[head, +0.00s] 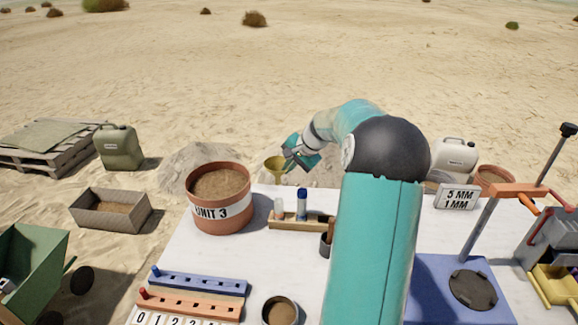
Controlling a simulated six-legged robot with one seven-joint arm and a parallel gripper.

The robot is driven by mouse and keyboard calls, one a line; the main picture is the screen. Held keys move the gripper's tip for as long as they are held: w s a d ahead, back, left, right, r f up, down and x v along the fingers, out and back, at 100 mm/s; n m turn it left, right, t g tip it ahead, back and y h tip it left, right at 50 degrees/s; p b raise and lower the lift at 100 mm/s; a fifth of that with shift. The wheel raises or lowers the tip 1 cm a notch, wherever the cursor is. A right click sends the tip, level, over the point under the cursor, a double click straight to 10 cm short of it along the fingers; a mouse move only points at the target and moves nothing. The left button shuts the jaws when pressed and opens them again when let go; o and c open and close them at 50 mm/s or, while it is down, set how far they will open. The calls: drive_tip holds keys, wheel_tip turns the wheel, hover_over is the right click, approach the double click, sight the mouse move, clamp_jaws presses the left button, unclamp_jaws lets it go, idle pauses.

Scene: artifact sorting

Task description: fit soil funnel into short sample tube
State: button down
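The olive-yellow soil funnel (275,164) is in the air near the far edge of the table, wide mouth up and spout down. My gripper (287,158) is at the right side of its rim and appears shut on it; the fingertips are small in this view. A wooden rack (296,224) stands below and nearer, holding two upright tubes. The short sample tube (279,209) is on the left, pale with an orange-pink lower part. A taller tube with a blue top (302,203) stands to its right. The funnel is apart from both tubes.
A terracotta pot marked UNIT 3 (221,212) stands left of the rack. A dark cup (325,244) is to its right, partly behind my arm. Slotted blue (198,283) and orange racks and a soil cup (280,311) are nearer. The white tabletop between is clear.

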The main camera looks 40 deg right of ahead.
drive_tip(key=shift+s+f, duration=0.15)
drive_tip(key=shift+f, duration=2.6)
drive_tip(key=shift+f, duration=2.5)
drive_tip(key=c, duration=1.6)
unclamp_jaws()
drive_tip(key=v, duration=1.3)
drive_tip(key=shift+s+r, duration=0.2)
drive_tip(key=shift+r, duration=0.1)
drive_tip(key=shift+a, duration=0.1)
